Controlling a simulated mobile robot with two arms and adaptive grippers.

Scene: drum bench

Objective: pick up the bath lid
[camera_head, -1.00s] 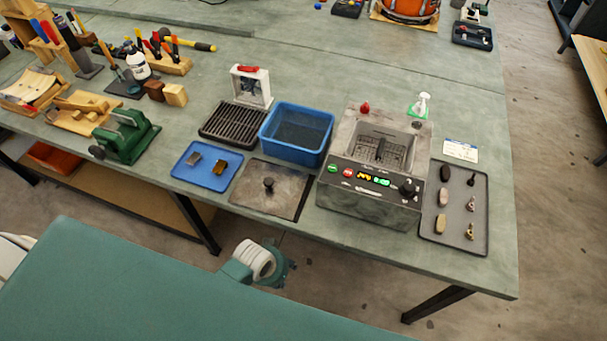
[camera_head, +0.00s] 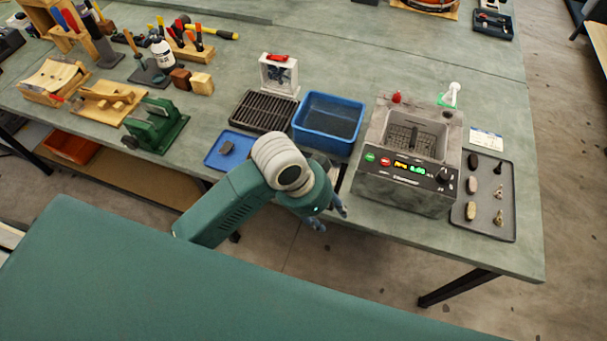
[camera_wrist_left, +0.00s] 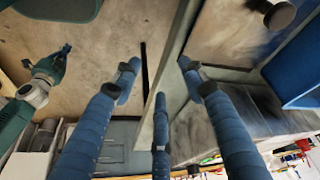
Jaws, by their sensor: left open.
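The bath lid is a flat, stained metal plate with a dark round knob. In the left wrist view the lid (camera_wrist_left: 222,35) lies at the upper right, its knob at the top edge. In the head view my left arm covers most or all of it. My left gripper (camera_head: 330,214) is open and empty, in front of the bench's front edge. In the left wrist view its blue fingers (camera_wrist_left: 160,76) are spread, apart from the lid. My right gripper (camera_wrist_left: 48,62) shows small at the left of the wrist view; its jaw state is unclear.
The blue tub (camera_head: 330,137) and black rack (camera_head: 263,111) stand behind the lid's place. The heated bath (camera_head: 408,185) is right of it, with a grey parts tray (camera_head: 484,226) beyond. A blue tray (camera_head: 214,158) lies left, partly behind my arm.

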